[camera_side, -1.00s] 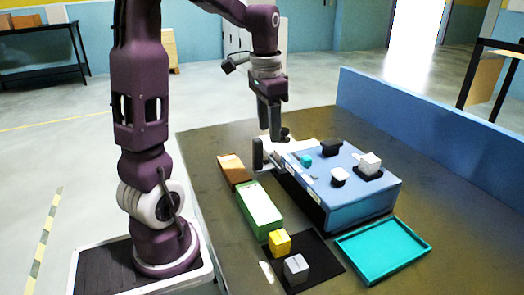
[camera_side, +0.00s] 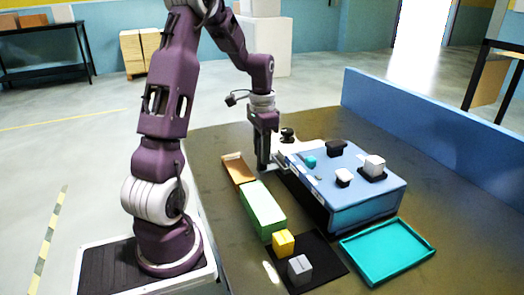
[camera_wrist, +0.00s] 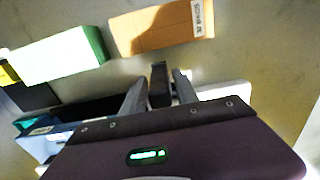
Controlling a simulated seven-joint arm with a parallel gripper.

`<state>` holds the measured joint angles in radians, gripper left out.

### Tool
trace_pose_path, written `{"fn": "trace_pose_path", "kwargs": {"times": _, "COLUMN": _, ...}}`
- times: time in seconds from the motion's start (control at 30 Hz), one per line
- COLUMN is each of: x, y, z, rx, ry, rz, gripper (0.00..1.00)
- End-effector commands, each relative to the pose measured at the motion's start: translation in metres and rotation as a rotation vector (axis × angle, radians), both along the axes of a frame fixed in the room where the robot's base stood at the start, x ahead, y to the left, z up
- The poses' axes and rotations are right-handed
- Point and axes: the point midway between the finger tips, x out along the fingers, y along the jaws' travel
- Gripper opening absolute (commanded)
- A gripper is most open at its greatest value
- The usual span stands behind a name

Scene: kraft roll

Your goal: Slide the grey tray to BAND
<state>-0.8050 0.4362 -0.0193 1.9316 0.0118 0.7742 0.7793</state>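A pale grey tray (camera_side: 291,148) sits at the back left end of the blue box (camera_side: 365,213), with a black knob (camera_side: 287,133) near it. My gripper (camera_side: 264,168) points down at the tray's left end, between it and the orange block, and hides the upright grey handle there. In the wrist view my gripper (camera_wrist: 159,92) has its fingers apart, with a dark upright bar (camera_wrist: 160,78) between them and gaps showing on both sides. I cannot tell whether this bar is the handle. A pale piece (camera_wrist: 226,92) shows right of the fingers. I cannot read BAND anywhere.
An orange block (camera_side: 238,170) and a green block (camera_side: 264,208) lie close left of the box. A teal tray (camera_side: 384,277) is at front right. Small pieces sit on the box top.

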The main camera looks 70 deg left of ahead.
Motion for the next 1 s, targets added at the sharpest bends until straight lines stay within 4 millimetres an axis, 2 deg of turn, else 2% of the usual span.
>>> {"fn": "trace_pose_path", "kwargs": {"times": 0.03, "x": 0.0001, "y": 0.0000, "z": 0.0002, "rx": 0.000, "ry": 0.000, "rz": 0.000, "gripper": 0.24}}
{"fn": "trace_pose_path", "kwargs": {"times": 0.17, "x": 0.0001, "y": 0.0000, "z": 0.0003, "rx": 0.000, "ry": 0.000, "rz": 0.000, "gripper": 0.00}}
{"fn": "trace_pose_path", "kwargs": {"times": 1.0, "x": 0.0003, "y": 0.0001, "z": 0.0010, "rx": 0.001, "ry": -0.001, "rz": 0.000, "gripper": 0.00}}
